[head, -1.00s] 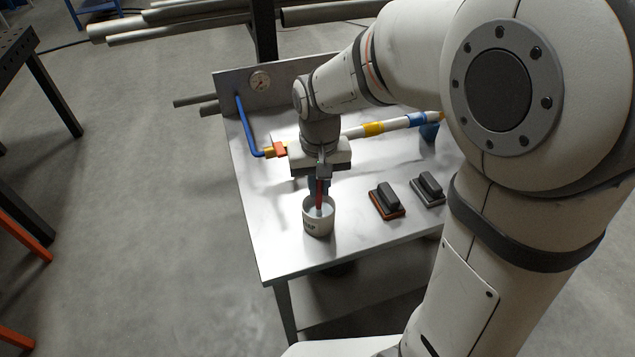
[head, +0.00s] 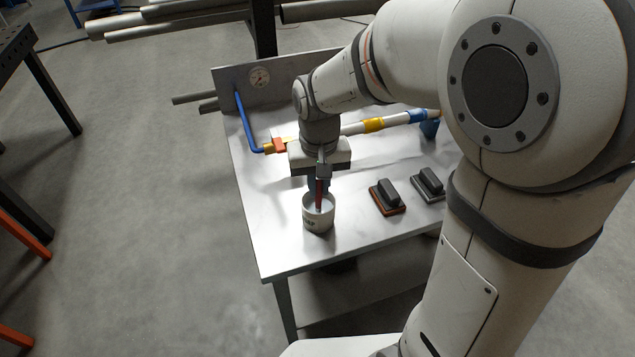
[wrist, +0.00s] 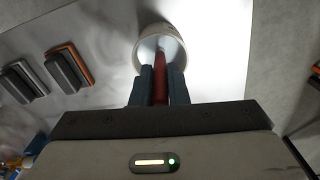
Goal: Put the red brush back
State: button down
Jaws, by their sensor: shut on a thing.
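The red brush (head: 319,197) is held upright between the fingers of my gripper (head: 320,182). Its lower end is inside the mouth of a white cup (head: 318,221), which stands near the table's front left. In the wrist view, the red handle (wrist: 160,88) runs between my two dark fingers and into the cup (wrist: 151,38). The tip of the brush is hidden inside the cup, and I cannot tell if it touches the bottom.
Two dark-handled scrubbing blocks, one with an orange-brown base (head: 387,198) and one grey (head: 429,185), lie right of the cup on the metal table (head: 285,258). Behind my gripper runs a white pipe with yellow and blue bands (head: 372,125). A blue pipe (head: 246,124) is at the left.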

jog(key=c, duration=1.3)
grip_release()
jog(key=shift+c, duration=0.2)
notch_tip(320, 180, up, 8)
jog(key=shift+f, duration=0.15)
jog(key=s+d+f+m+t, duration=0.1)
jog(key=s+d+t, duration=0.1)
jog(key=s+d, duration=1)
jog(key=shift+f+t, duration=0.35)
jog(key=shift+t, duration=0.05)
